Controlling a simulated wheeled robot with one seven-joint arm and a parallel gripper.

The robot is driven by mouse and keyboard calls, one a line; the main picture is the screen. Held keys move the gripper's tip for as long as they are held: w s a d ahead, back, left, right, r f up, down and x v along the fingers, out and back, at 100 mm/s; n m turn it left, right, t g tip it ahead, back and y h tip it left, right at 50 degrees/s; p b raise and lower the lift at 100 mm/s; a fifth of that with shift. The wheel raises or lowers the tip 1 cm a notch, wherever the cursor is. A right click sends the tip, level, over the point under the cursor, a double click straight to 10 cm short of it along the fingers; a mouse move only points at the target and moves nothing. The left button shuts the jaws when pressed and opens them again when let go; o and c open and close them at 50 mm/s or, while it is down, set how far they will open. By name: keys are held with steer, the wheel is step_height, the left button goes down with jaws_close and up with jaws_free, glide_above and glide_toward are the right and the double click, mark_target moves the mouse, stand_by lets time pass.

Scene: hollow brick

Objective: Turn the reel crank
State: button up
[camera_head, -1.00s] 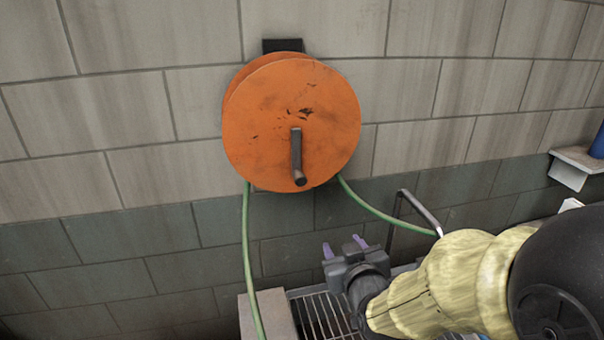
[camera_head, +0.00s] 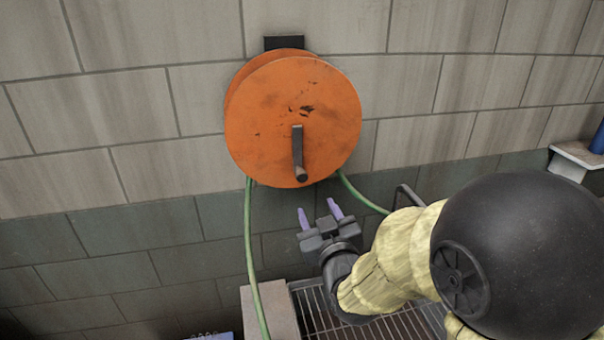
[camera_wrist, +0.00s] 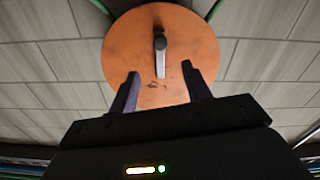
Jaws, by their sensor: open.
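The orange reel (camera_head: 265,110) is mounted on the block wall, its disc facing me. Its dark crank (camera_head: 298,150) hangs down from the disc's centre, with a short handle sticking out at the lower end. A green hose (camera_head: 251,250) runs down from both sides of the reel. My gripper (camera_head: 320,213) is open and empty, below and slightly right of the crank handle, apart from it. In the wrist view the reel (camera_wrist: 200,45) fills the upper middle, and the crank (camera_wrist: 160,55) shows between and beyond the two fingertips of my gripper (camera_wrist: 160,82).
A metal grate (camera_head: 320,305) with a pale block (camera_head: 268,310) at its left lies below my arm. A small wall shelf (camera_head: 577,158) with a blue object (camera_head: 598,138) is at the right edge. The wall left of the reel is clear.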

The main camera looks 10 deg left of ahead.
mark_target(303, 178)
steer(key=p+x, duration=0.7)
steer(key=x, duration=0.7)
steer(key=shift+w+a, duration=0.1)
steer(key=shift+w, duration=0.15)
steer(key=shift+c, duration=0.5)
jaws_close()
